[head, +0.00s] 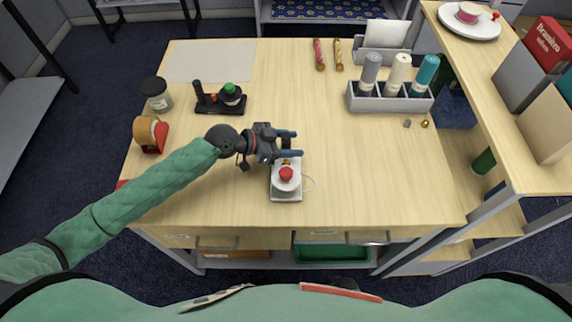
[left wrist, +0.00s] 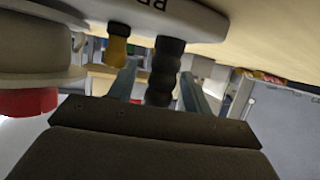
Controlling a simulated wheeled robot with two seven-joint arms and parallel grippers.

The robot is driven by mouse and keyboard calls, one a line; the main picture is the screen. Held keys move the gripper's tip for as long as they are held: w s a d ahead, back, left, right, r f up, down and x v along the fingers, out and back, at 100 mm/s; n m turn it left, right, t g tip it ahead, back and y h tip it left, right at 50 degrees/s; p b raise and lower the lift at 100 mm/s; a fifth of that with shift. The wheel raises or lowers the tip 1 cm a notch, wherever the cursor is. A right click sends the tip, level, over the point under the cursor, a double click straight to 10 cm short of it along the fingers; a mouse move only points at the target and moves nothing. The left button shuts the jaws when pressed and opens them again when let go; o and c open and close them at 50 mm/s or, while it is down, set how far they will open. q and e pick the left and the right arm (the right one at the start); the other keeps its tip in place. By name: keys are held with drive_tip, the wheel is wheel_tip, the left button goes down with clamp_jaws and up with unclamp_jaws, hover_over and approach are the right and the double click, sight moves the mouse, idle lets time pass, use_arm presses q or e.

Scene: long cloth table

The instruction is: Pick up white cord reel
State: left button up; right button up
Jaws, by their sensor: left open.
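What looks like the white cord reel (head: 279,182), a round white body with a red knob on top, sits on a grey-white base near the table's front middle. A thin pale loop shows at its right side. My left gripper (head: 288,143) is open just behind it, fingers pointing right. In the left wrist view the white round body with its red part (left wrist: 30,101) is at the left edge. A black ribbed grip (left wrist: 163,72) shows between the open fingers (left wrist: 160,88), beside a brass-coloured piece (left wrist: 118,48); contact cannot be told. My right gripper is out of view.
A black stand (head: 219,103), a dark-lidded jar (head: 157,95) and a red-and-tan item (head: 150,135) stand at the left. A grey caddy (head: 389,101) with several bottles is at the back right. A raised shelf (head: 500,100) borders the right. The table's middle right is clear.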

sight(288, 135)
use_arm(q)
drive_tip(key=shift+d, duration=0.1)
clamp_jaws()
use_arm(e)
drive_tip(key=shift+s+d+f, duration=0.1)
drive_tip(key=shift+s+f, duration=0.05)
use_arm(q)
drive_tip(key=shift+r, duration=0.25)
wheel_tip(288, 135, up, 3)
drive_tip(key=shift+r+p, duration=0.1)
drive_tip(key=shift+p, duration=0.85)
drive_tip(key=s+d+r+p, duration=0.6)
drive_tip(key=d+r+p, duration=0.1)
drive_tip(key=d+p, duration=0.2)
drive_tip(key=shift+s+d, duration=0.15)
drive_tip(key=shift+d, duration=0.3)
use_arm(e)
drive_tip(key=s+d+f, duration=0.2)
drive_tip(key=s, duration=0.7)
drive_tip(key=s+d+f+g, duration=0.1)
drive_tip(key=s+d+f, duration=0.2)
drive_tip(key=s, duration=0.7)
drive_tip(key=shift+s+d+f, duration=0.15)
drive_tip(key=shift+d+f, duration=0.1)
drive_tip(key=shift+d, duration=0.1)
